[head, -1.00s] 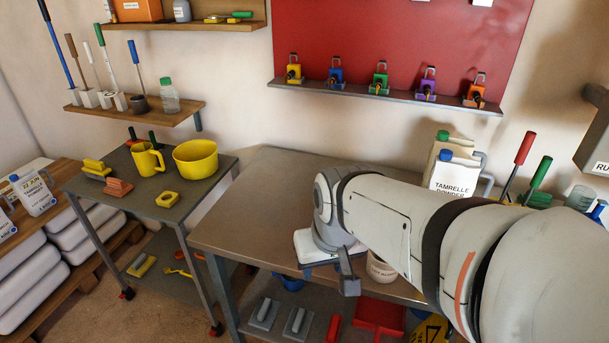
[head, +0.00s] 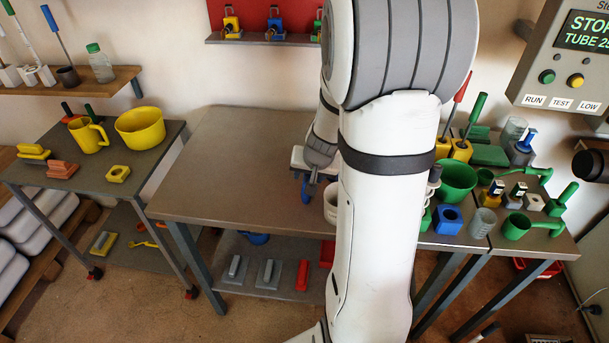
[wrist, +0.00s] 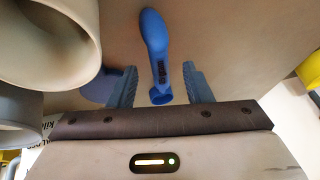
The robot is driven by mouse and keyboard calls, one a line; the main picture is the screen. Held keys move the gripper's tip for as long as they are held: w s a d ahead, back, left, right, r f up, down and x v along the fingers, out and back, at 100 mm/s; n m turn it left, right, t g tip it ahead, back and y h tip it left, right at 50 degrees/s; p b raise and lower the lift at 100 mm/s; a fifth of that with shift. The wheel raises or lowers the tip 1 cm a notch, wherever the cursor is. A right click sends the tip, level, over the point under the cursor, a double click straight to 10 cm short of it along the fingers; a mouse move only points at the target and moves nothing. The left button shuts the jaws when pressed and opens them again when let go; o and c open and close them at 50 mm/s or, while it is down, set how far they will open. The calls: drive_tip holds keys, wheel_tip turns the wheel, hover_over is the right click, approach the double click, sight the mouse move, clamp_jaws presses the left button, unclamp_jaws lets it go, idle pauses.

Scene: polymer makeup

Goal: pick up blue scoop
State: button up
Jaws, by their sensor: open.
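A blue scoop (wrist: 155,45) shows in the wrist view, its long rounded handle pointing up the picture and dark lettering on it. Its lower end lies between the two fingers of my gripper (wrist: 159,72), which are open with a gap on each side. I cannot tell whether it touches them. A rounded blue shape shows partly behind the left finger; I cannot tell if it belongs to the scoop. In the head view my gripper (head: 308,172) is over the brown table, with a blue part (head: 305,190) beside it, too small to identify surely. My arm hides much there.
A pale cup (head: 331,205) stands close to the gripper, and pale round vessels (wrist: 45,40) crowd the wrist view's left side. A green bowl (head: 457,180) and several items stand right of my arm. The brown table's left part (head: 230,160) is clear.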

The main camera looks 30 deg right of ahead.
sight(307, 179)
drive_tip(key=b+x, duration=0.1)
drive_tip(key=x, duration=0.3)
drive_tip(key=shift+f, duration=0.2)
drive_tip(key=shift+c, duration=0.3)
clamp_jaws()
